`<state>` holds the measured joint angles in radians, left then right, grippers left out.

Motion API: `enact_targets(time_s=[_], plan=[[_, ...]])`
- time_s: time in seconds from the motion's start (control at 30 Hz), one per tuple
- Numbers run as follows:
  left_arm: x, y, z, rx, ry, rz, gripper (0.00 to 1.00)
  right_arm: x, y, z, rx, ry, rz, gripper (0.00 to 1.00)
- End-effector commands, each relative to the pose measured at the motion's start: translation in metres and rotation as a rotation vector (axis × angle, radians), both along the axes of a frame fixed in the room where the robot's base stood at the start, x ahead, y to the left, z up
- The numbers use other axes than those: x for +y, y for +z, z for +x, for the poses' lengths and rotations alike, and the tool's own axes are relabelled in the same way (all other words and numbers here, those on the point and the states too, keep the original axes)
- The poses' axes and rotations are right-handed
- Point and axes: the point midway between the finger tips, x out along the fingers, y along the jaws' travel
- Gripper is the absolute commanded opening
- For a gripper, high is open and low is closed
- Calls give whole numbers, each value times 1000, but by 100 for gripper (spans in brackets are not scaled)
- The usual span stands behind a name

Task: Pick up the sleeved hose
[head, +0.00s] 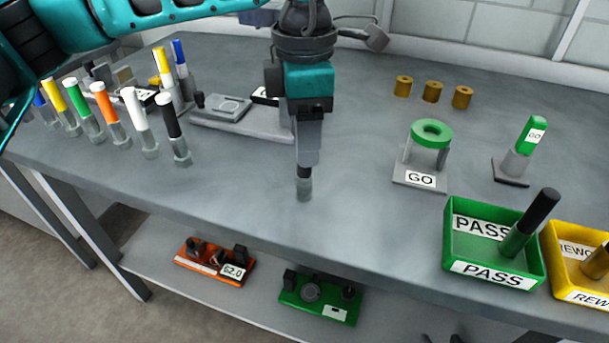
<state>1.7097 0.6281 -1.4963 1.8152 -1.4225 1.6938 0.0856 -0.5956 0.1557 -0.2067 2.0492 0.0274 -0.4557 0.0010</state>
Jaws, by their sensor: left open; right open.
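My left gripper (308,158) points down over the middle of the bench, its arm coming in from the upper left. It is open. A short hose piece with a black upper part and a grey sleeve (304,189) stands upright on the bench directly below the fingers. Its top is hidden by the fingers; I cannot tell whether they touch it. This appears to be the sleeved hose. My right gripper is not in view.
Several coloured hoses with grey ends (138,112) stand in a row at left. A grey fixture (225,112) lies behind. At right are a green GO ring gauge (431,131), a green PASS tray (462,265) and a yellow REWORK tray (560,262).

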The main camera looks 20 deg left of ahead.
Motion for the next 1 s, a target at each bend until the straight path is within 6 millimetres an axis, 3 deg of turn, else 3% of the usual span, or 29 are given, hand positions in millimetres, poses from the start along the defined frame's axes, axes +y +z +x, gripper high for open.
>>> enact_targets(time_s=[0.23, 0.57, 1.0], plan=[[0, -38, -1, 3, 1, 2, 56, 2, -1, 0, -1, 3, 5, 48], [0, -45, 0, 1, 0, 0, 56, 4, 1, 0, -1, 1, 12, 48], [-1, -45, 0, 1, 0, 0, 14, 4, -2, 0, 4, -2, 13, 48]])
